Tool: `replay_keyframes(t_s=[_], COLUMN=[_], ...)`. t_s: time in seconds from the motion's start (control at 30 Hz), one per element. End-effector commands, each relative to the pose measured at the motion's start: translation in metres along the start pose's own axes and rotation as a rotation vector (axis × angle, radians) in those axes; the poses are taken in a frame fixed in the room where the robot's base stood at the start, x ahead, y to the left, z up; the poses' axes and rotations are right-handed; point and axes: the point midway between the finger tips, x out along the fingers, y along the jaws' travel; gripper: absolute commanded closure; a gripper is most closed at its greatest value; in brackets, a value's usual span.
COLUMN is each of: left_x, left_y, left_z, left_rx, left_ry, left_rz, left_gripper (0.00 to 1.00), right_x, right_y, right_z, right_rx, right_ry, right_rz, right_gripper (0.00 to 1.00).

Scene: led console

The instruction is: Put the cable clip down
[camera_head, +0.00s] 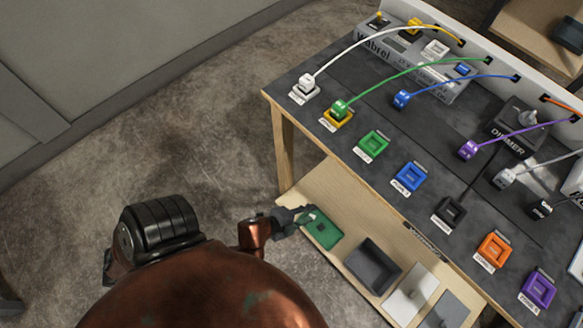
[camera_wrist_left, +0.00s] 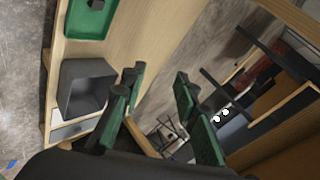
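My left gripper (camera_head: 306,214) reaches in low over the shelf under the console table, at the near edge of a green tray (camera_head: 326,238). In the left wrist view my left gripper (camera_wrist_left: 158,98) has its green-padded fingers well apart, with nothing held between them. The green tray (camera_wrist_left: 72,24) is at the top left there, apart from the fingers. A small dark green piece (camera_wrist_left: 97,4) lies in it, cut by the frame's top edge; it may be the cable clip, but I cannot tell for sure. My right gripper is not in view.
A dark grey bin (camera_head: 373,265) and a light panel (camera_head: 411,291) are beside the green tray on the shelf. Above is the console top with coloured sockets, such as the blue socket (camera_head: 410,178), and cables. Floor is open at the left.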

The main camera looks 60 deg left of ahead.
Motion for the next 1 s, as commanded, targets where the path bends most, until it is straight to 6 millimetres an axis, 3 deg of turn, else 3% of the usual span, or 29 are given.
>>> replay_keyframes(t_s=[0.03, 0.1, 0.2, 0.33, 0.5, 1.0], left_x=[-0.019, -0.046, -0.085, -0.122, -0.137, -0.136], left_y=[0.036, 0.083, 0.139, 0.179, 0.194, 0.193], left_z=[0.027, 0.049, 0.059, 0.056, 0.051, 0.052], left_rx=[-0.23, -0.506, -0.804, -1.027, -1.109, -1.102], left_ry=[-0.091, -0.206, -0.342, -0.453, -0.498, -0.496], left_rz=[0.106, 0.24, 0.395, 0.52, 0.571, 0.57], left_gripper=[0.72, 0.72, 0.72, 0.72, 0.72, 0.72], right_x=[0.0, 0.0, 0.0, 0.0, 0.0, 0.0], right_y=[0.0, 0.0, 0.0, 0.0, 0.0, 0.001], right_z=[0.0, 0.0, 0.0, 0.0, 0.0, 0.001], right_rx=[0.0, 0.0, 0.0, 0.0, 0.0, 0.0], right_ry=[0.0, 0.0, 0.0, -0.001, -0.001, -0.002], right_rz=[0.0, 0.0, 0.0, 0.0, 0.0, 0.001], right_gripper=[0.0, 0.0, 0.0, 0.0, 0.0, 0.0])
